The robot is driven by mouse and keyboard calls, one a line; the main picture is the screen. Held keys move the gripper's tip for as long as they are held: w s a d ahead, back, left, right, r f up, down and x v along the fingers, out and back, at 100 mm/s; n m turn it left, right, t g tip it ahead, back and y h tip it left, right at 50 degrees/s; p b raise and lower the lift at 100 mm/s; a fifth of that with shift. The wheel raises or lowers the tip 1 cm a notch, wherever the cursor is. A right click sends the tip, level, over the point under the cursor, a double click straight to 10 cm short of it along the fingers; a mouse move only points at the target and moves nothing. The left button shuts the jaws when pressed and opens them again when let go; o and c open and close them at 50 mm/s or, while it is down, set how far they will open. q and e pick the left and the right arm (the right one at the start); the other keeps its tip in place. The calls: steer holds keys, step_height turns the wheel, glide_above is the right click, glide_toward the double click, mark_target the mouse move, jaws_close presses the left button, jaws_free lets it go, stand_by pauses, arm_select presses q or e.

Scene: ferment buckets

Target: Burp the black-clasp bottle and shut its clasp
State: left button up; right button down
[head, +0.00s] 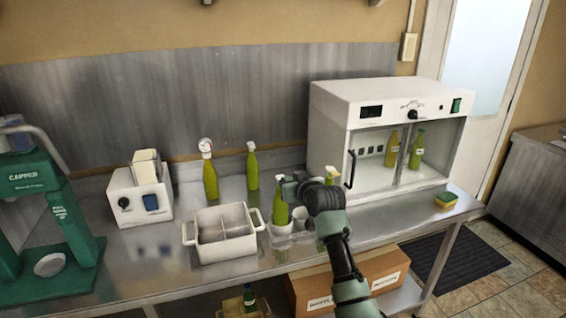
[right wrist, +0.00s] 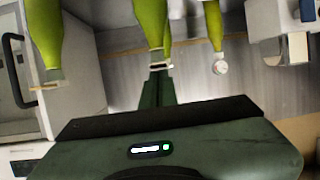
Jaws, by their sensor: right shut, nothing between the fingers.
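A green bottle (head: 280,208) stands in a white holder at the middle of the bench. My right gripper (head: 291,187) is at the bottle's top, shut and empty. Its fingers (right wrist: 158,92) point at the top; contact is unclear. My left gripper is not in view.
Other bottles stand nearby: one with a gauge (head: 210,180), a plain green one (head: 252,170), and one with a tan clasp (right wrist: 45,40). A white divided tub (head: 225,250) sits left of the holder. A glass-fronted cabinet (head: 375,100) with two bottles stands right.

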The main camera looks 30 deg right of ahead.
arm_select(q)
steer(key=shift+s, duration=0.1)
arm_select(e)
steer(key=shift+f, duration=0.2)
stand_by(0.4)
